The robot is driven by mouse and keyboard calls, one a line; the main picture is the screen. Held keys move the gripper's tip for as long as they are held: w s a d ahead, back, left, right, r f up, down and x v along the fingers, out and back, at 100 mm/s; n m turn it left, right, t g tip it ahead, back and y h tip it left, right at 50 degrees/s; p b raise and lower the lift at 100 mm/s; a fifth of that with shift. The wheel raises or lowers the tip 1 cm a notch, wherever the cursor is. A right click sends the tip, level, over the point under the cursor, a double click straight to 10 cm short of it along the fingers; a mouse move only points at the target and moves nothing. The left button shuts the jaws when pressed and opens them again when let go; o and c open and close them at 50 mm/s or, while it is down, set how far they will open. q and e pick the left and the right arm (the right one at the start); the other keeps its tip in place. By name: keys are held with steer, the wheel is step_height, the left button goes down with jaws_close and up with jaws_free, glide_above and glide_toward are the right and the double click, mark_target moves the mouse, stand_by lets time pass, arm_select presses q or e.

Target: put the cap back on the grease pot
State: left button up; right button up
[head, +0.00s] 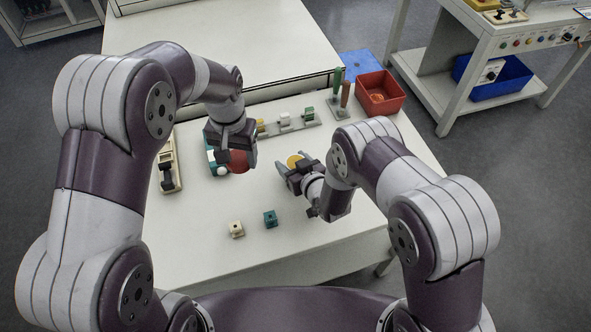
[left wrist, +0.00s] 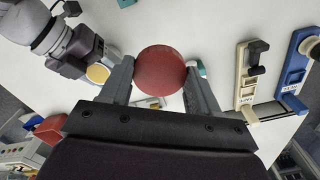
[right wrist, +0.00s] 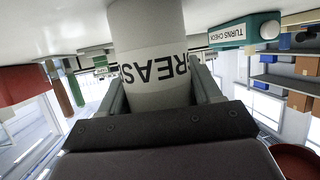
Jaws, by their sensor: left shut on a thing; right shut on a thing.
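The red round cap (head: 238,163) is in my left gripper (head: 232,150), left of the pot and above the table. The left wrist view shows the cap (left wrist: 160,72) between both fingers of that gripper (left wrist: 158,82). The grease pot is in my right gripper (head: 291,174); its open yellow top (head: 294,161) shows in the head view. The right wrist view shows the pot's white body (right wrist: 150,60), lettered "REAS", between the fingers. The pot's yellow top (left wrist: 98,73) also shows in the left wrist view, apart from the cap.
A teal box marked "TURNS CHECK" (right wrist: 245,30) stands near the pot. A rack of connectors (head: 284,123) and a red bin (head: 380,93) are at the back. The front right table is clear.

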mark_target(296, 159)
steer(key=shift+r, duration=0.1)
arm_select(q)
steer(key=shift+f, duration=0.2)
arm_select(e)
steer(key=r, duration=0.2)
steer(key=d+r, duration=0.1)
steer(key=r, duration=0.1)
steer(key=shift+s+r, duration=0.1)
steer(key=shift+r, duration=0.15)
arm_select(q)
steer(key=shift+f+b, duration=0.15)
steer(key=shift+b, duration=0.2)
arm_select(e)
steer(key=s+d+r, duration=0.4)
steer(key=d+r, duration=0.2)
steer(key=d, duration=0.3)
steer(key=shift+s+d+r, duration=0.2)
steer(key=shift+d, duration=0.15)
steer(key=shift+o, duration=1.1)
steer(key=c, duration=0.5)
steer(key=shift+c, duration=0.2)
